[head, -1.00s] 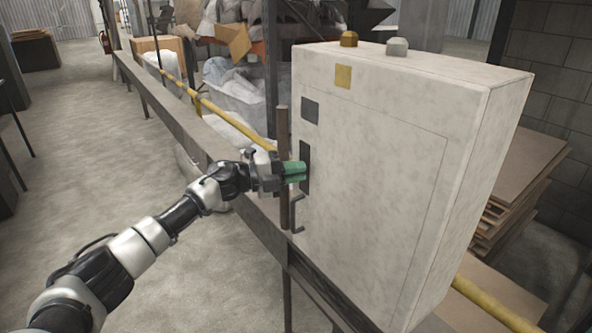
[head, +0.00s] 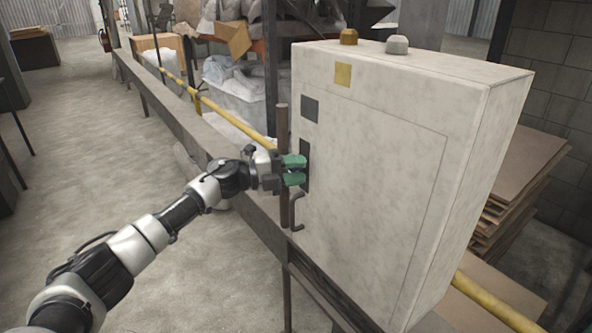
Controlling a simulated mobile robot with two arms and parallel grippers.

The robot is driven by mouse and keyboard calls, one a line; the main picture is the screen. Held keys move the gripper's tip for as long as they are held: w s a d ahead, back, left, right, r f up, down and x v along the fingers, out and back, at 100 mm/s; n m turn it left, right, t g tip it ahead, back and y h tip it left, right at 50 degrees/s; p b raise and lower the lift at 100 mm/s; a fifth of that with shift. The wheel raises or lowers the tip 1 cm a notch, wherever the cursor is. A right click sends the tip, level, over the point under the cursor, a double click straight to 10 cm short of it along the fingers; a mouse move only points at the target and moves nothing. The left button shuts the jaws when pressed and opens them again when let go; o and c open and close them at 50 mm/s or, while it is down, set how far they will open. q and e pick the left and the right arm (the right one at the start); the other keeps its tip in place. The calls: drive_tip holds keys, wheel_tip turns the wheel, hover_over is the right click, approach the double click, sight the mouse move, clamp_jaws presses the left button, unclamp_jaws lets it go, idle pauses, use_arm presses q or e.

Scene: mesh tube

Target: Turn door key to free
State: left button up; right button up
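A pale, mottled cabinet (head: 375,150) stands at the right of the head view with its door facing me. A dark lock plate (head: 305,150) sits near the left edge of the door. My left gripper (head: 296,170) is at this plate. Its two green fingertips are spread, one above the other, with a small gap between them. I cannot make out a key; the fingers cover part of the plate. A curved door handle (head: 297,212) is just below the gripper. My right gripper is not in view.
A brown upright post (head: 283,190) stands just left of the door, close to my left gripper. A yellow rail (head: 235,122) runs behind it. Stacked boards (head: 520,175) lie right of the cabinet. The floor (head: 95,150) at left is open.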

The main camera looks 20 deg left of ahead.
use_arm(q)
drive_tip(key=shift+a, duration=0.1)
drive_tip(key=b+v, duration=0.1)
drive_tip(key=v, duration=0.9)
drive_tip(key=shift+s+a, duration=0.2)
drive_tip(key=shift+a, duration=0.05)
